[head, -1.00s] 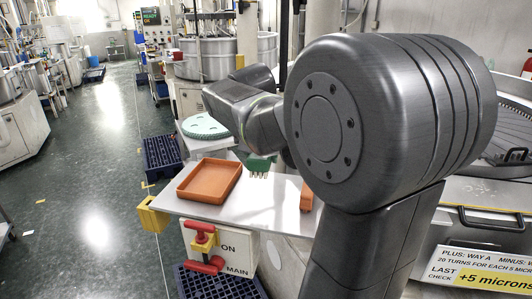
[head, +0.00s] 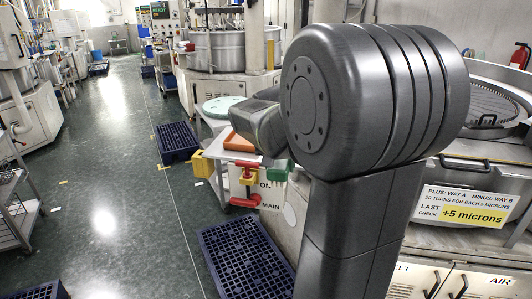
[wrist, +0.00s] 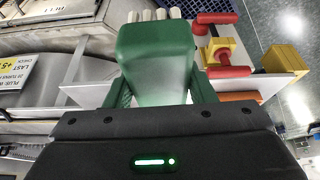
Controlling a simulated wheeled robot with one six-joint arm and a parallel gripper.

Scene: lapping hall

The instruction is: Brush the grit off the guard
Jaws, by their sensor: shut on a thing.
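My gripper (wrist: 157,92) is shut on a green brush (wrist: 155,55), whose pale bristles (wrist: 152,15) point away from the gripper in the wrist view. The brush also shows in the head view (head: 275,172), partly hidden by my arm, near the table's front edge. A yellow block (head: 200,163) sits at the table's left corner and may be the guard; it also shows in the wrist view (wrist: 284,60), apart from the brush. I can make out no grit on it.
A red-and-yellow lever (head: 241,202) marked ON and MAIN stands out from the front below the table. An orange tray (head: 238,143) lies on the table (head: 216,147). The aisle at left is open.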

